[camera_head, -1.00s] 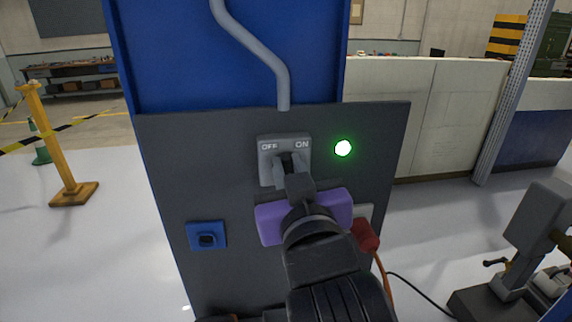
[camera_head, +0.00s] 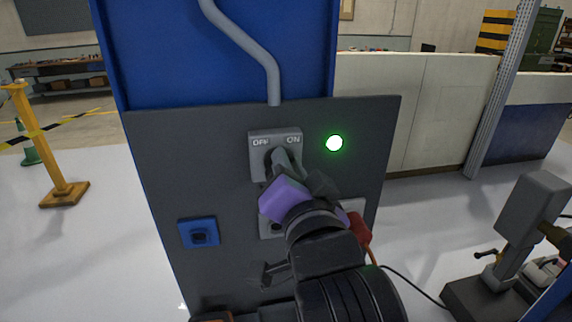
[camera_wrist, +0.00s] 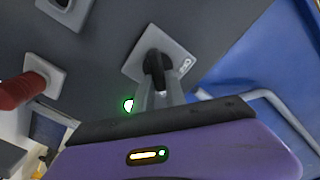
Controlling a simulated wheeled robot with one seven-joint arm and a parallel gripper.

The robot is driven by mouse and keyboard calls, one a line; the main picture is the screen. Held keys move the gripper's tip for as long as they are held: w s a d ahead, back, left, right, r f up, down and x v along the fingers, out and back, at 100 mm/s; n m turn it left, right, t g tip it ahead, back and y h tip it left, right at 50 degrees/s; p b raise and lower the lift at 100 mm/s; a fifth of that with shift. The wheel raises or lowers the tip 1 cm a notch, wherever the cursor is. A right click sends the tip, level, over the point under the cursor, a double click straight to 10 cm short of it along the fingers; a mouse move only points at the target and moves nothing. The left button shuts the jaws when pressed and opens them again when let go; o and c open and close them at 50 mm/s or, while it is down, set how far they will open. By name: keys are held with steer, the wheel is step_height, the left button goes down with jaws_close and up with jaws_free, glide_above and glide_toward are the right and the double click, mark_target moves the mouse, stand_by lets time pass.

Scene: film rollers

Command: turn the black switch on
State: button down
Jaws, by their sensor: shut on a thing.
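The black switch (camera_wrist: 156,62) sits on a grey plate (camera_head: 257,168) marked OFF on the left and ON on the right. My gripper (camera_head: 281,160) is at the plate, its grey fingers shut on the switch; the fingers (camera_wrist: 157,95) also show in the wrist view, one on each side of the black handle. The gripper's purple body is tilted in the head view and hides part of the switch. The handle's exact angle is hard to tell. A green lamp (camera_head: 334,143) right of the plate is lit.
The dark panel (camera_head: 160,160) also carries a blue socket (camera_head: 198,233) at lower left. A red plug (camera_head: 359,229) with an orange cable is close to the right of my wrist. A grey machine (camera_head: 530,215) stands at the right. A yellow post (camera_head: 40,140) stands at the left.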

steer(key=shift+f+m, duration=0.1)
steer(key=shift+m, duration=0.5)
steer(key=c, duration=1.4)
jaws_free()
steer(key=shift+d, duration=0.1)
steer(key=shift+o, duration=0.2)
steer(key=b+v, duration=0.1)
steer(key=v, duration=0.6)
steer(key=shift+s+b, duration=0.3)
steer(key=shift+s, duration=0.1)
steer(key=shift+d, duration=0.1)
